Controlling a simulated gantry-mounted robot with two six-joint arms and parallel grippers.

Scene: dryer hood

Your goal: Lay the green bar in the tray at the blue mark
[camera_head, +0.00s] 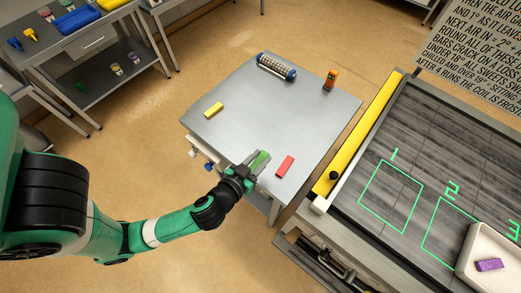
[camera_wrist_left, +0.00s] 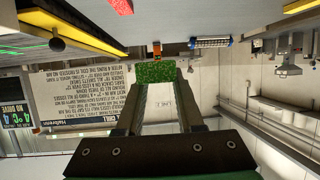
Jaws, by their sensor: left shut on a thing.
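My left gripper (camera_head: 254,164) is shut on the green bar (camera_head: 261,160) over the near edge of the grey metal table. In the left wrist view the green bar (camera_wrist_left: 155,72) sits between the fingertips. A white tray (camera_head: 465,258) lies at the lower right on the dark slatted surface, cut off by the picture edge. A purple bar (camera_head: 489,265) lies in it. I see no blue mark in the visible part of the tray. My right gripper is not in view.
On the grey table (camera_head: 245,115) are a red bar (camera_head: 285,166), a yellow bar (camera_head: 213,110), an orange object (camera_head: 330,80) and a blue-ended cylinder (camera_head: 276,67). A raised yellow rail (camera_head: 355,140) stands between this table and the slatted surface, which has green numbered outlines.

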